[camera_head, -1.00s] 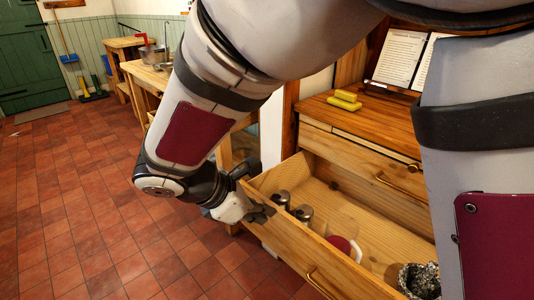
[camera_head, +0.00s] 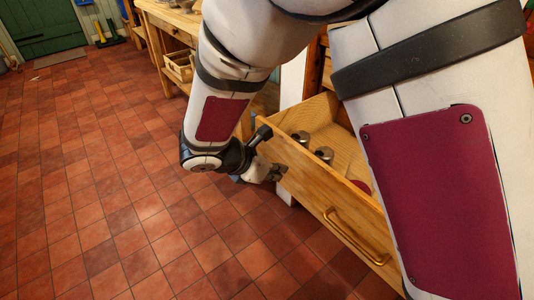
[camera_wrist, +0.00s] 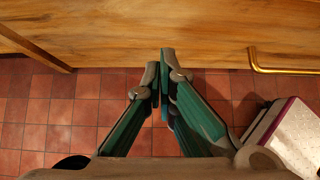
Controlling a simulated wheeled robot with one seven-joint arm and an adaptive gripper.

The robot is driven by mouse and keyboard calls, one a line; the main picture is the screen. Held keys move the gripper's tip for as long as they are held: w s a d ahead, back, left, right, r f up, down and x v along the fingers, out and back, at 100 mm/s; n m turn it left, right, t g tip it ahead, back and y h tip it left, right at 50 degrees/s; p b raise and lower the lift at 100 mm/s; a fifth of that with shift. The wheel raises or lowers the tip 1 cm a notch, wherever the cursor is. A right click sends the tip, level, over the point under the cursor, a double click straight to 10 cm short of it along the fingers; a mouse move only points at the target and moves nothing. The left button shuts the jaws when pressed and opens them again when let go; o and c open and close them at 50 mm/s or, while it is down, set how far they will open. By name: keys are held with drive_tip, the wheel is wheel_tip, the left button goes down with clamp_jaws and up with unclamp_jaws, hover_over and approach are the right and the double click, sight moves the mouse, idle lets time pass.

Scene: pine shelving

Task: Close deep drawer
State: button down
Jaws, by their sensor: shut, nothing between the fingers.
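The deep drawer (camera_head: 318,188) is a pine drawer pulled well out, with a brass bar handle (camera_head: 357,235) on its front. Metal canisters (camera_head: 323,154) stand inside it, and a bit of something red shows further along; my arm hides the rest of the inside. My gripper (camera_head: 277,173) is at the left part of the drawer front, on its outer side. In the wrist view my gripper (camera_wrist: 161,70) is shut and empty, its tips close to the drawer front (camera_wrist: 150,35). I cannot tell whether they touch. The handle (camera_wrist: 285,62) lies to the right of the tips.
Red tiled floor (camera_head: 120,200) is open to the left of the drawer. A wooden workbench (camera_head: 172,20) with a small wooden crate (camera_head: 180,67) stands further back. A green door (camera_head: 40,20) is at the far left.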

sight(297, 165)
drive_tip(key=shift+w+d+r+b, duration=0.15)
drive_tip(key=shift+w+d+b, duration=0.2)
drive_tip(key=shift+w+d, duration=0.9)
drive_tip(key=shift+d, duration=0.1)
drive_tip(key=shift+w+d, duration=0.2)
drive_tip(key=shift+d, duration=0.05)
drive_tip(key=w+d+p, duration=0.3)
drive_tip(key=w+d, duration=1.6)
drive_tip(key=d, duration=0.2)
drive_tip(key=shift+w+p, duration=0.2)
drive_tip(key=shift+p, duration=0.15)
drive_tip(key=shift+r, duration=0.1)
